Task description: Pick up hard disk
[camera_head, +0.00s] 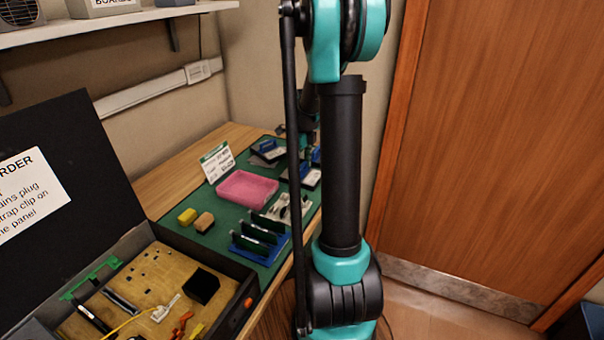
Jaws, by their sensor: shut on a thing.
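My arm stands upright across the middle of the view and hides part of the bench. The far end of my arm, with my gripper (304,128), shows only in part behind the upright link, over the back of the green mat. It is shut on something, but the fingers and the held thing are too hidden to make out. Flat dark pieces with white labels and blue parts lie on the mat near it, one at the back (270,150) and one closer (303,175). I cannot tell for certain which thing is the hard disk.
A pink tray (247,189), a small sign (216,162), yellow and tan blocks and a blue rack (259,243) of dark boards stand on the mat. An open black case (240,277) fills the lower left. A shelf hangs above; a wooden door (500,150) is at right.

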